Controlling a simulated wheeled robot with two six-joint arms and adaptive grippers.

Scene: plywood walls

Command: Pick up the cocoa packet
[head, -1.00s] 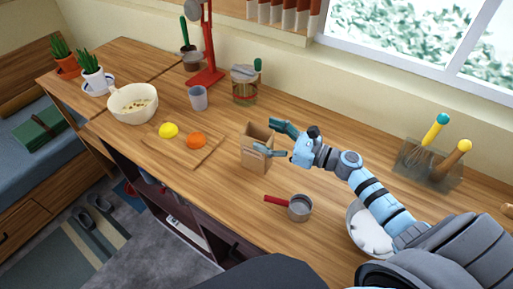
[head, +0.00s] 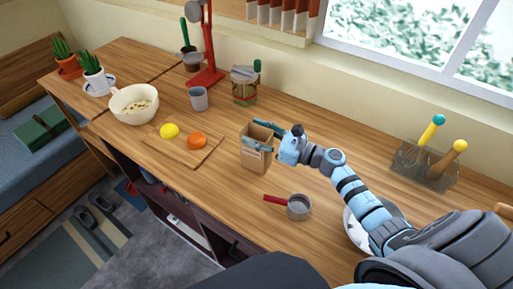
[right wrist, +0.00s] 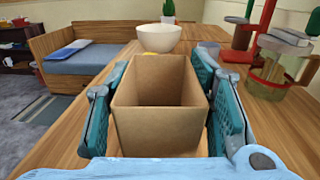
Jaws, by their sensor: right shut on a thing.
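The cocoa packet looks like an open-topped brown paper packet (head: 257,155) with a label low on its front. It stands upright on the wooden counter in the head view. In the right wrist view the packet (right wrist: 158,125) fills the space between the two teal fingers, its open top facing up. My right gripper (head: 258,136) is shut on the packet, with a finger on each side near its upper part. It also shows in the right wrist view (right wrist: 160,108). I cannot tell whether the packet's base is off the counter. My left gripper is not in view.
A cutting board (head: 187,157) with a yellow and an orange fruit lies left of the packet. A red-handled pan (head: 298,207) lies in front, to the right. A cream bowl (head: 134,106) is farther left.

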